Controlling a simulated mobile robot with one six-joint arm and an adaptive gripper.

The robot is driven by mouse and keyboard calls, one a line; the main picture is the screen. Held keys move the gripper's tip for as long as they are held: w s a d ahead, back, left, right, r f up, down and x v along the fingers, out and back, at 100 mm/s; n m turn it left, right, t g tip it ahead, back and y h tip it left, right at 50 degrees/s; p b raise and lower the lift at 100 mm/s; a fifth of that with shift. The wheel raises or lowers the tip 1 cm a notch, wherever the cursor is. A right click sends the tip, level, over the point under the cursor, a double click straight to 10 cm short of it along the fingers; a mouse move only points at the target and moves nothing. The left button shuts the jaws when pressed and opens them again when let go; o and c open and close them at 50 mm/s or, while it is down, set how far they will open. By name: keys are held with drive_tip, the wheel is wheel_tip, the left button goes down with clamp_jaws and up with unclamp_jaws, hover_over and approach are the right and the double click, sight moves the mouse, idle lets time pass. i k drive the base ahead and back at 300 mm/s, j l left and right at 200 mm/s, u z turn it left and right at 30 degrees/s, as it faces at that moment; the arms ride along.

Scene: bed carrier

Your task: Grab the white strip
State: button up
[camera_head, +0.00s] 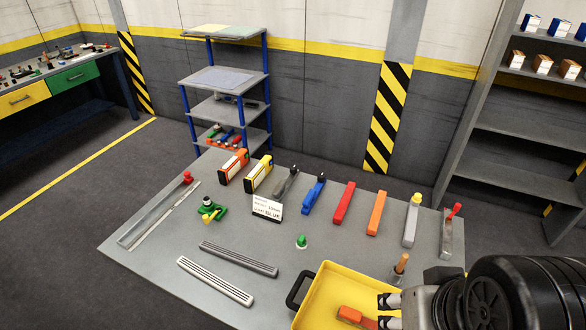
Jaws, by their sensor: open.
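The white strip (215,281) is a long, pale, grooved bar lying flat on the grey table (140,262), near its front edge. A darker grey grooved strip (239,259) lies just behind it, roughly parallel. My gripper (386,311) is at the lower right, over or beside the yellow tray (349,279), well to the right of the white strip. Its two fingertips are apart. An orange-red block (355,316) is in the tray close to the fingertips; I cannot tell whether they touch it. My arm hides part of the tray.
A green knob (301,242) and a label card (267,208) stand behind the strips. Several coloured bars and boxes line the table's back. A green clamp (212,210) and a long metal channel (158,216) are at left. Bare table surrounds the white strip.

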sight(232, 291)
drive_tip(key=u, duration=1.45)
drive_tip(key=i+j+z, duration=0.1)
drive_tip(key=i+j, duration=0.2)
drive_tip(key=i+j+z, duration=0.1)
drive_tip(key=i+j, duration=0.2)
drive_tip(key=j, duration=0.15)
drive_tip(key=i+j+z, duration=0.1)
drive_tip(key=i+j, duration=0.15)
drive_tip(key=i+j+z, duration=0.15)
drive_tip(key=j, duration=0.4)
drive_tip(key=i, duration=0.1)
